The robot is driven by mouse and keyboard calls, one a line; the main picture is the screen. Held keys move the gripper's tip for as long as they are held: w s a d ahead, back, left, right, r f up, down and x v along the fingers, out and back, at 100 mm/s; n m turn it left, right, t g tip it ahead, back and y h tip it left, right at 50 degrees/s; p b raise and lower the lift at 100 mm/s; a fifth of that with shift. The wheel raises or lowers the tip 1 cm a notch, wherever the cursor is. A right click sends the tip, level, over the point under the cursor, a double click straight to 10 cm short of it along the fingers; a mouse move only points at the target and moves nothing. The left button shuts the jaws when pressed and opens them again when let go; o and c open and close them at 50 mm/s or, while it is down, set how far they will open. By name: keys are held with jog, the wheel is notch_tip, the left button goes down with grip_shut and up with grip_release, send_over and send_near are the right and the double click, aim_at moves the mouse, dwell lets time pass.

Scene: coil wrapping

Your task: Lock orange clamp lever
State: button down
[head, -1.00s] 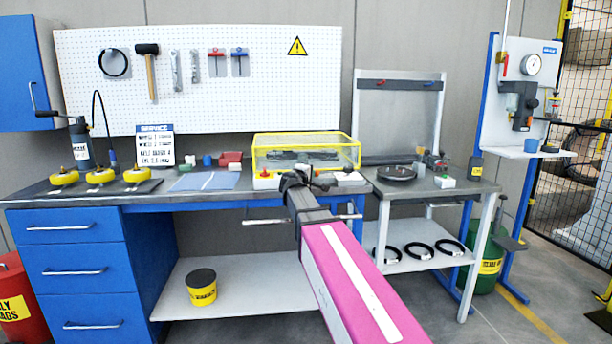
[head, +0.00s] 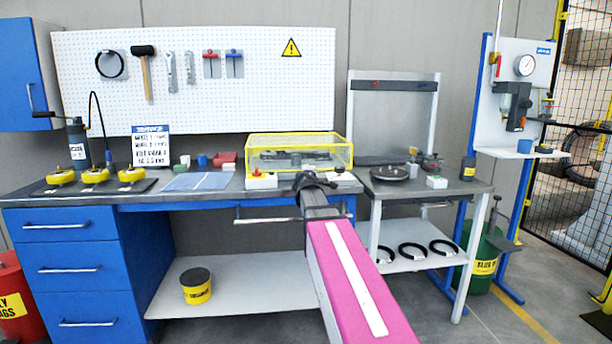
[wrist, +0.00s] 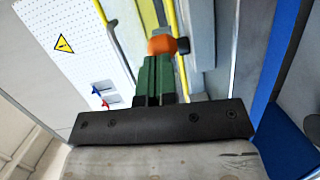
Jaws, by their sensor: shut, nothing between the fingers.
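An orange piece (wrist: 162,44) with a dark knob at its right shows in the wrist view, just beyond the tips of my gripper; I take it for the orange clamp lever. My gripper (wrist: 158,62) has green fingers, shut together with nothing between them. Its tips appear close to the orange piece; whether they touch it I cannot tell. In the head view my gripper (head: 308,178) is at the bench front, before the yellow-framed clear cover (head: 340,150). The lever cannot be made out there, and my arm hides part of that area.
A white box with a red button (head: 262,181) stands left of my gripper. A blue mat (head: 198,181) and yellow-based parts (head: 95,175) lie further left on the bench (head: 225,194). A side table (head: 440,190) with a dark disc (head: 389,173) stands at right.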

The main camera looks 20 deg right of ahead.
jog(key=shift+w+d, duration=0.4)
jog(key=shift+d, duration=0.6)
jog(key=shift+w+d, duration=0.35)
jog(key=shift+d, duration=0.7)
jog(key=shift+w+d, duration=0.4)
jog(key=shift+d, duration=0.6)
jog(key=shift+w+d, duration=0.1)
jog(key=v, duration=1.1)
